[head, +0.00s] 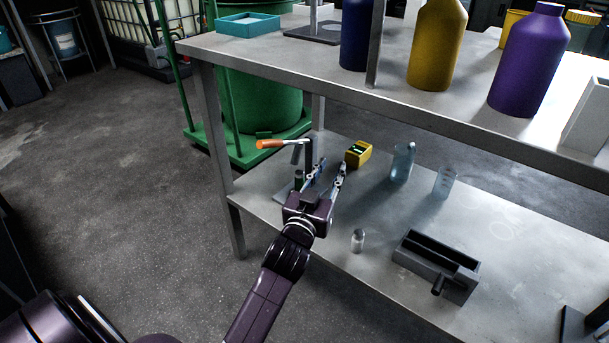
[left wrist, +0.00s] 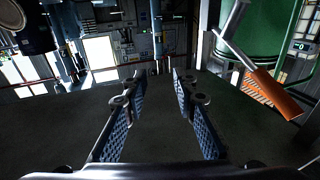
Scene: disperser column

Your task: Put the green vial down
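My left gripper (head: 331,166) is over the lower shelf in the head view. Its fingers are spread apart. In the left wrist view the gripper (left wrist: 157,78) is also open, with nothing between its pads. A small dark green object, which looks like the green vial (head: 298,180), stands just left of the gripper by the lever device. It is partly hidden, and I cannot tell whether a finger touches it. No green vial shows in the left wrist view. My right gripper is not in view.
The lever device's orange handle (head: 270,143) juts left; the handle also shows in the left wrist view (left wrist: 275,94). A yellow device (head: 358,154), clear glass vessels (head: 402,163), a small clear vial (head: 357,240) and a dark box (head: 437,263) stand on the lower shelf.

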